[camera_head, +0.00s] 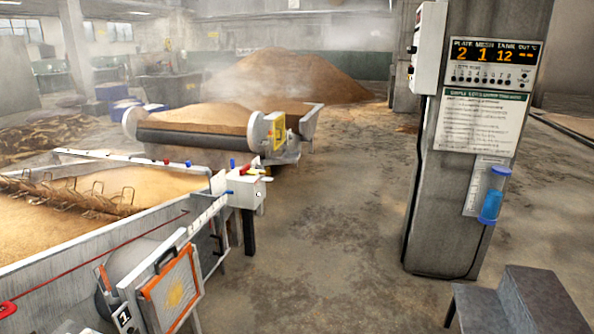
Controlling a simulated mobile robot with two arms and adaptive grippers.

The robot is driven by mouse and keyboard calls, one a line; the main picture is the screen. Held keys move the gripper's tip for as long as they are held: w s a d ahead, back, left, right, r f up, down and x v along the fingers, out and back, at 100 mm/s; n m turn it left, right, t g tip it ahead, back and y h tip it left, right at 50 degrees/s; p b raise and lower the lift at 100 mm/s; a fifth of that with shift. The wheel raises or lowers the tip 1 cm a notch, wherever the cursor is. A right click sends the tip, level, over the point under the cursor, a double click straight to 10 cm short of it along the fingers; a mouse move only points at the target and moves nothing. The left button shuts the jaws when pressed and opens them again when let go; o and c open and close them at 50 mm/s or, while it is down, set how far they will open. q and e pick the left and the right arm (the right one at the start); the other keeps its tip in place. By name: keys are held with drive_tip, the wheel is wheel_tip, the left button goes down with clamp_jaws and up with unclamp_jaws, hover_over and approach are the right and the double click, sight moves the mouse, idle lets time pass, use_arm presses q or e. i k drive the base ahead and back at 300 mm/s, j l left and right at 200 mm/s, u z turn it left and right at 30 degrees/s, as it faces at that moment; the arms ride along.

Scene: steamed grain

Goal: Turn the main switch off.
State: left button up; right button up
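A tall concrete pillar (447,190) stands right of centre. A white box (429,47) is fixed to its left side near the top, with small dark and reddish parts on its left edge; I see that face only edge-on. Neither of my grippers is in view.
A lit display panel (493,65) and notices are on the pillar's front, with a blue tube (492,195) below. A grain trough (90,240) fills the left. Dark steps (520,300) stand at bottom right. The middle floor is clear.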

sight(246, 170)
drive_tip(key=i, duration=2.35)
drive_tip(key=i+u, duration=0.4)
drive_tip(key=i+l+u, duration=0.25)
drive_tip(key=i+u, duration=0.15)
drive_tip(key=i, duration=0.2)
drive_tip(key=i+l+u, duration=0.4)
drive_tip(key=i+j, duration=0.05)
drive_tip(key=i, duration=0.05)
